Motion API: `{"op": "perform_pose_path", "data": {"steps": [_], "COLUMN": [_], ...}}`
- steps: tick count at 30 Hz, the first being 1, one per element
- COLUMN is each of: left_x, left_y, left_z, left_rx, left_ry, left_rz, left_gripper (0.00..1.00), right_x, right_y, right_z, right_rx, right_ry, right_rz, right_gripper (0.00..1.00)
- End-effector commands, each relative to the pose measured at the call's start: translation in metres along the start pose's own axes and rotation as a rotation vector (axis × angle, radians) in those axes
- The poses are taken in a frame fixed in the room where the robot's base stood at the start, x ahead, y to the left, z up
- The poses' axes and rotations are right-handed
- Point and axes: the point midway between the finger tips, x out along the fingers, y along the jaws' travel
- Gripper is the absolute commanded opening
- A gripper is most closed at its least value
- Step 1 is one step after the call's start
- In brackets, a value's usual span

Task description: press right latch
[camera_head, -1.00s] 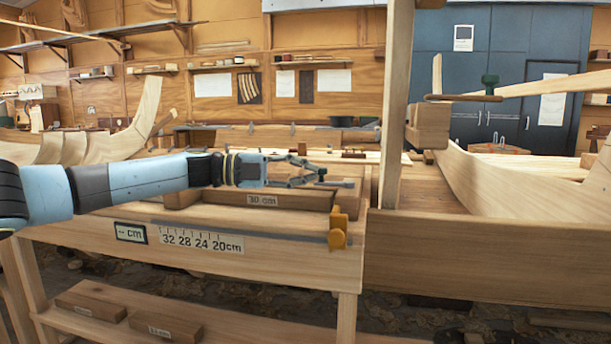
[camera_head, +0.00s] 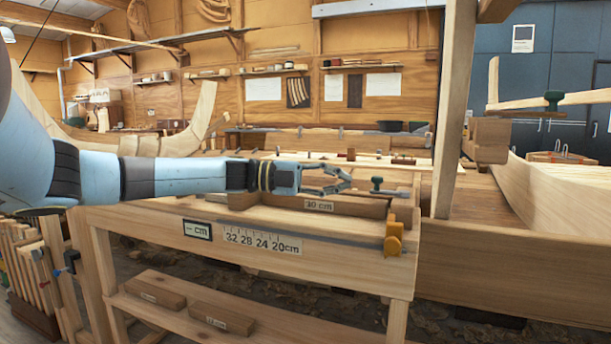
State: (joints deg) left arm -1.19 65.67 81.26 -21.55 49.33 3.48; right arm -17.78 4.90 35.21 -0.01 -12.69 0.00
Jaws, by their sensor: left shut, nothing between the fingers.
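My left gripper (camera_head: 347,178) reaches in from the left above the bench, shut and empty. Its fingertips point right, toward a small dark green knob (camera_head: 376,184) on a thin grey bar, with a small gap between them in the picture. A wooden block with a "10 cm" label (camera_head: 319,206) lies below and behind the fingers on the bench. A yellow-orange stop (camera_head: 393,239) sits at the right end of the grey rail on the bench front. I cannot tell for sure which part is the right latch. My right gripper is out of view.
The bench front carries a number scale (camera_head: 262,241) and a "-- cm" display (camera_head: 198,230). A wooden post (camera_head: 452,110) rises just right of the bench, beside the planked hull (camera_head: 520,275). Another green-knobbed clamp (camera_head: 553,99) is at upper right. Wooden blocks lie on the lower shelf.

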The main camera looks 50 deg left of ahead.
Motion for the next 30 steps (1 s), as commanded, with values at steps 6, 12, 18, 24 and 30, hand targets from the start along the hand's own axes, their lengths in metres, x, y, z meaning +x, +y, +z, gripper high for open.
{"op": "perform_pose_path", "data": {"steps": [6,12,18,24,30], "left_x": [-0.039,-0.060,-0.065,-0.065,-0.065], "left_y": [-0.004,-0.004,-0.003,-0.003,-0.003], "left_z": [0.006,0.010,0.011,0.011,0.011], "left_rx": [0.000,0.001,0.001,0.001,0.001], "left_ry": [-0.002,0.000,0.000,0.000,0.000], "left_rz": [0.004,0.000,-0.001,-0.002,-0.002], "left_gripper": [0.00,0.00,0.00,0.00,0.00], "right_x": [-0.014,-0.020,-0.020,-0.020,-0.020], "right_y": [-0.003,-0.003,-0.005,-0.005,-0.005], "right_z": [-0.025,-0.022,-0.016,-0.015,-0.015], "right_rx": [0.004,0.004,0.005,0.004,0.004], "right_ry": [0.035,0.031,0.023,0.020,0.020], "right_rz": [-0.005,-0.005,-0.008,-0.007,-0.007], "right_gripper": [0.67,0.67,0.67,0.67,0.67]}}
